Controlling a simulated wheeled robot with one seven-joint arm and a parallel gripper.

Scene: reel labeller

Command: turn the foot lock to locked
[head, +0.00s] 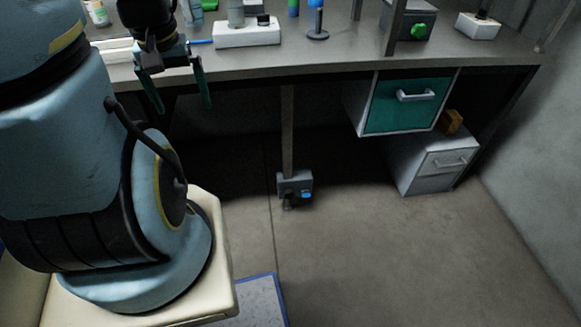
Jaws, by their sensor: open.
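The foot lock appears to be the small grey box (290,184) low on the table's middle leg, near the floor. It has a blue patch (307,194) on its right side and a dark part at its lower front. The setting of the lock is too small to tell. My gripper (178,104) is at the upper left, by the table's front edge, pointing down. Its two green fingers are apart with nothing between them. It is well above and to the left of the foot lock, not touching it.
The table (330,66) holds a white tray (246,34) and several bottles. A green-fronted drawer (405,103) hangs under it at right, above a grey cabinet (432,165) with an orange block (451,122). A blue-edged mat (258,300) lies at front. Floor right of the lock is clear.

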